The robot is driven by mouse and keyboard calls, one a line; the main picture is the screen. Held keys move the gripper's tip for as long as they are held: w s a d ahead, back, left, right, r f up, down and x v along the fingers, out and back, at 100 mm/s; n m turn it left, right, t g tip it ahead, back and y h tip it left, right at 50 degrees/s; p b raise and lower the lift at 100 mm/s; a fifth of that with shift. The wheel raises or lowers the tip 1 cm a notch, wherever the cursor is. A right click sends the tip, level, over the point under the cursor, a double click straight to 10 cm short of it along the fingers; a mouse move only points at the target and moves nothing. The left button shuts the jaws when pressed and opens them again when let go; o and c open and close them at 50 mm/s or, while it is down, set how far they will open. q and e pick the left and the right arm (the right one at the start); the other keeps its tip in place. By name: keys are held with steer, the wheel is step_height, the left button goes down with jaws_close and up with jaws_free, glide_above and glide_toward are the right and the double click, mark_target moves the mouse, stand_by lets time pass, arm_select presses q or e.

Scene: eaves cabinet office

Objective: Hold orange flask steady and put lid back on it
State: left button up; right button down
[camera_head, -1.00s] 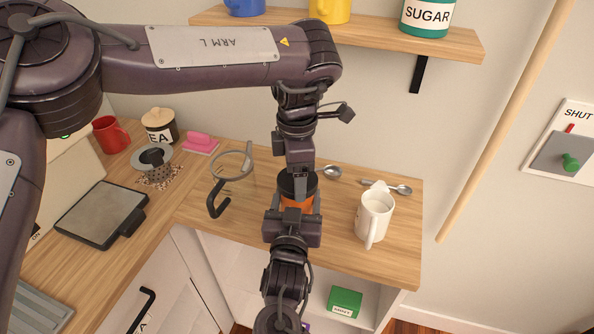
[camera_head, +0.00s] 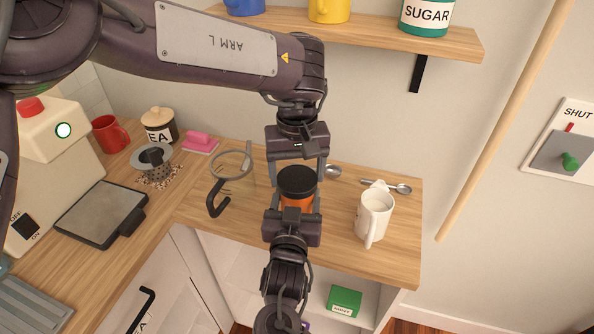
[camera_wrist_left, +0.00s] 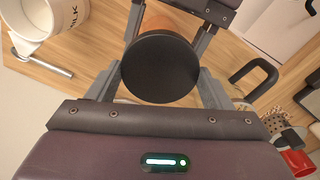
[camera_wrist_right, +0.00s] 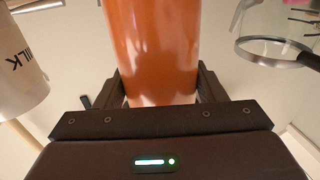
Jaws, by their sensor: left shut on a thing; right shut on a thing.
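The orange flask (camera_head: 297,204) stands upright near the front of the wooden counter. My right gripper (camera_head: 295,201) comes from the front and is shut on its body; the orange body also fills the right wrist view (camera_wrist_right: 152,50). The round black lid (camera_head: 297,181) sits level at the flask's mouth. My left gripper (camera_head: 297,172) is above it, with one finger on each side of the lid, shut on it. The lid also shows between the fingers in the left wrist view (camera_wrist_left: 159,68). The seam between lid and flask is hard to see.
A white milk jug (camera_head: 374,215) stands close to the right of the flask. Spoons (camera_head: 399,188) lie behind. A shelf (camera_head: 370,35) with canisters hangs above the counter.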

arm_select(q)
steer(key=o, duration=0.9)
steer(key=shift+o, duration=0.2)
steer(key=shift+r, duration=2.25)
steer(key=shift+c, duration=0.3)
